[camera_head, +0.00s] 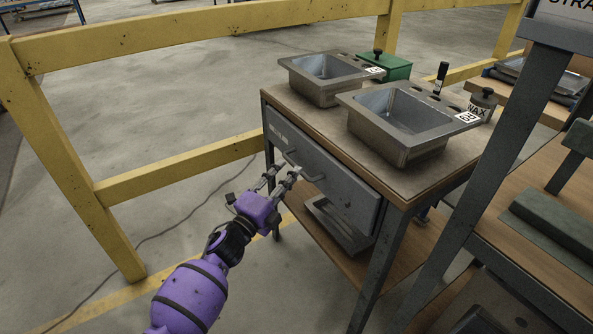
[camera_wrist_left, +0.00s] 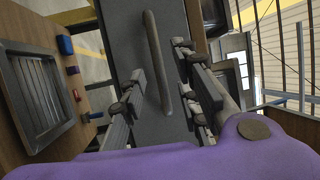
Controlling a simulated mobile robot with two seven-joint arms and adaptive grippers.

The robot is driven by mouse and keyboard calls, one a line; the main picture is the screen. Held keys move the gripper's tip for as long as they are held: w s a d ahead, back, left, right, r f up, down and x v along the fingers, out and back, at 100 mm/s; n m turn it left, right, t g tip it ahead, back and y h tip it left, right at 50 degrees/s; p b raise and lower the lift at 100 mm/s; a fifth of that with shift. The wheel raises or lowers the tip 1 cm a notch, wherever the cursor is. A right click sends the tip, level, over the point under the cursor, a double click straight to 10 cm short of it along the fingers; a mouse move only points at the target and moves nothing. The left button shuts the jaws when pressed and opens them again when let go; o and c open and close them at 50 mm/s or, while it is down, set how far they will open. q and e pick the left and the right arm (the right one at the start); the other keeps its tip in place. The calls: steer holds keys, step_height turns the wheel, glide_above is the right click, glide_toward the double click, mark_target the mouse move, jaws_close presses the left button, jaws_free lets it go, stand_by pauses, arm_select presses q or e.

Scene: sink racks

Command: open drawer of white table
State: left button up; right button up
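The table (camera_head: 448,175) has a brown wooden top and a dark grey metal frame; no white table shows. Its grey drawer (camera_head: 345,190) sits under the top and looks shut. A bar handle (camera_head: 305,170) is on the drawer front, near its left part. The handle (camera_wrist_left: 157,60) also shows in the left wrist view, running lengthwise between the fingers. My left gripper (camera_head: 281,177) is open at the handle, with one finger (camera_wrist_left: 130,100) on each side of it. I cannot tell whether the fingers touch it. My right gripper is not in view.
Two metal sinks (camera_head: 325,80) (camera_head: 410,120) stand on the table, with a green box (camera_head: 390,66) behind. A lower shelf (camera_head: 335,255) holds a metal tray. A yellow railing (camera_head: 180,180) runs behind my left arm. A second rack (camera_head: 540,225) stands at the right.

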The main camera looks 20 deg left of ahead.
arm_select(q)
steer(key=shift+x, duration=2.3)
steer(key=shift+c, duration=0.5)
jaws_close()
steer(key=shift+f, duration=0.1)
